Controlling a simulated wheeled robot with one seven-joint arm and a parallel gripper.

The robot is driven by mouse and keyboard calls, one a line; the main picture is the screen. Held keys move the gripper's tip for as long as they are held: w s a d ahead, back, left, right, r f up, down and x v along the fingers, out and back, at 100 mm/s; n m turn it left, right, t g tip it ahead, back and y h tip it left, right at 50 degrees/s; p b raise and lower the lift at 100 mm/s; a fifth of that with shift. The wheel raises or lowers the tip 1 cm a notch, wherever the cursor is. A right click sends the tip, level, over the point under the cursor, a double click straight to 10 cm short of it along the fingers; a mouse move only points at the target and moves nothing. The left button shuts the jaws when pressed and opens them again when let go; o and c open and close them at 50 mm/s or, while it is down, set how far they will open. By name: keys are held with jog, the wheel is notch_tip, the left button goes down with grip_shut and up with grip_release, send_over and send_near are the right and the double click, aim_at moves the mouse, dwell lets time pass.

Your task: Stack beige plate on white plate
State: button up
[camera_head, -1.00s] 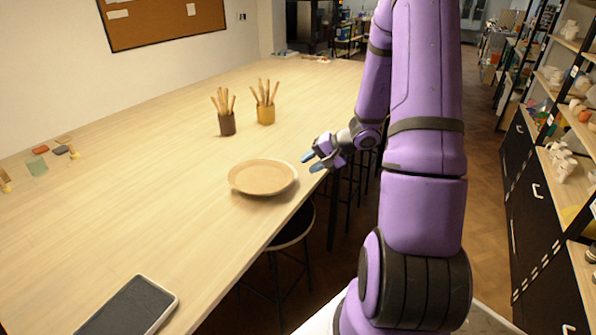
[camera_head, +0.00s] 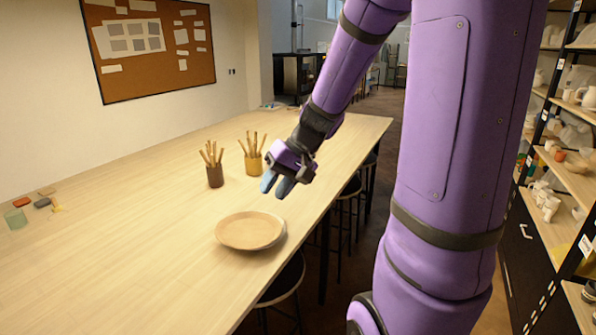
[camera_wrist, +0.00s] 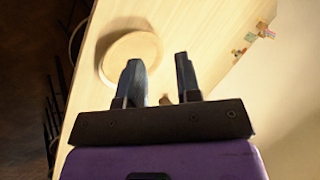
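A beige plate (camera_head: 250,231) lies on the wooden table near its right edge in the head view. It also shows in the wrist view (camera_wrist: 128,52), beyond and to the left of the fingers. My gripper (camera_head: 278,186) is open and empty, in the air above and behind the plate. In the wrist view its two fingers (camera_wrist: 158,78) stand apart with nothing between them. I see no white plate in either view.
Two pots of wooden tools, one brown (camera_head: 215,176) and one yellow (camera_head: 253,164), stand behind the plate. Stools (camera_head: 279,281) stand along the right edge.

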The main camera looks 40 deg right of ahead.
jog(key=s+a+r+n+h, duration=0.2)
jog(key=s+a+r+h, duration=0.1)
jog(key=s+r, duration=0.2)
jog(key=s+a+r+n+t+h, duration=0.1)
jog(key=s+a+r, duration=0.3)
jog(key=s, duration=0.6)
jog(key=shift+s+a+r+n+t+h, duration=0.15)
jog(key=shift+r+n+t+h, duration=0.15)
jog(key=shift+r+n+h, duration=0.7)
jog(key=shift+r+m, duration=0.15)
jog(key=shift+m, duration=0.15)
